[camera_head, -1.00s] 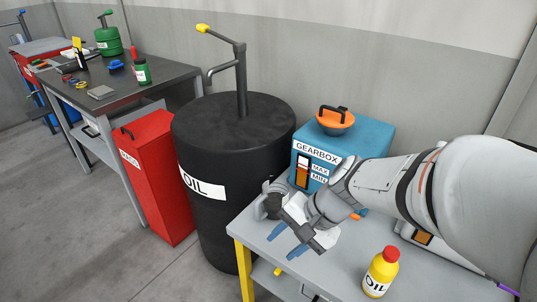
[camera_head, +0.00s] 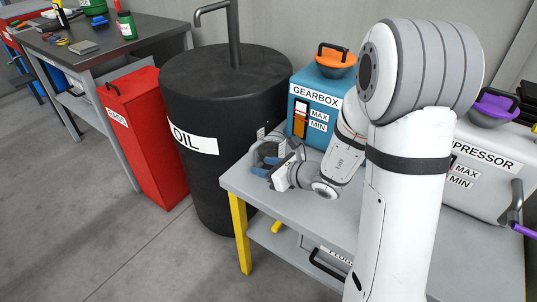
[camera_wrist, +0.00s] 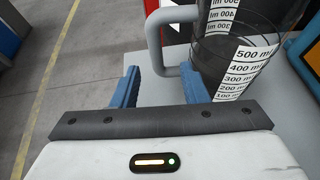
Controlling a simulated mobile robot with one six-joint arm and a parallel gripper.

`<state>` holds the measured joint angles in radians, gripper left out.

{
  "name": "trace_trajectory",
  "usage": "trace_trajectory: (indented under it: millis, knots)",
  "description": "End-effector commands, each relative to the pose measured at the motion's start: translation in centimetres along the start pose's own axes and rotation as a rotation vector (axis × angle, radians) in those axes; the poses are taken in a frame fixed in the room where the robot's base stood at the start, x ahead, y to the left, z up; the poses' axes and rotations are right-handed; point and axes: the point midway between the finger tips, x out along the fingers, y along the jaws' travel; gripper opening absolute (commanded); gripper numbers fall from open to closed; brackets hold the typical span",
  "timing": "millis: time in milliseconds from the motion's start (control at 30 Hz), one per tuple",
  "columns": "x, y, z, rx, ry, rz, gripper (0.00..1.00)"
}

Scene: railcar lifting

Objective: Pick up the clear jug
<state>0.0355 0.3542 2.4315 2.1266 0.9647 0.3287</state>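The clear jug (camera_wrist: 213,62) stands at the upper right of the wrist view, with white strips marked in ml and a grey handle (camera_wrist: 155,42) on its left side. In the head view the jug (camera_head: 268,150) is small, near the left end of the grey workbench (camera_head: 300,205), partly hidden by my gripper (camera_head: 266,168). In the wrist view my gripper (camera_wrist: 160,76) is open, with blue fingers spread on either side of the handle's lower end. Contact between the fingers and the handle cannot be made out.
A black oil drum (camera_head: 225,85) stands left of the bench. The blue gearbox (camera_head: 312,95) with an orange funnel (camera_head: 336,62) is behind the jug. The compressor (camera_head: 480,175) is at the right. A red box (camera_head: 145,135) stands beside the drum.

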Motion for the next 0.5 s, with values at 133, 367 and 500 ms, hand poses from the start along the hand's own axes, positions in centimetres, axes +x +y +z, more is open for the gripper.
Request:
trace_trajectory:
  millis: [133,367,500]
  knots:
    - [2.0,0.4,0.0,-0.002,0.000,0.005,0.40]
    - [5.0,0.5,0.1,-0.003,0.000,0.002,0.40]
    - [5.4,0.4,0.2,-0.003,0.000,0.001,0.40]
